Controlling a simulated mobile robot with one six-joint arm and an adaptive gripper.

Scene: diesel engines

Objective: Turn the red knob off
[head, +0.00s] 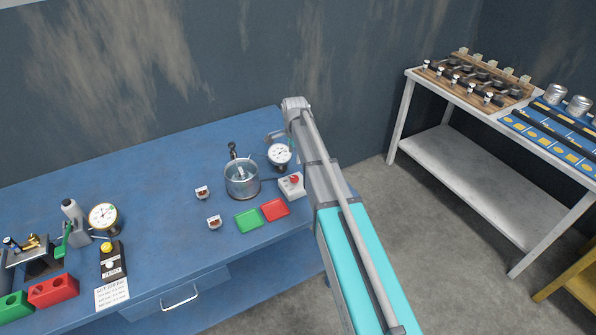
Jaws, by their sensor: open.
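The red knob (294,179) sits on top of a small white box (290,189) near the right end of the blue bench. My arm passes just right of the box, very close to it in the picture. The knob's setting is too small to read. My arm reaches up from the bottom right, and its grey end section stands over the bench's right end. My gripper cannot be made out.
A round gauge (279,154) and a clear jar (241,180) stand behind and left of the box. A red tray (274,209) and a green tray (248,221) lie in front. A loaded white table (470,174) stands right.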

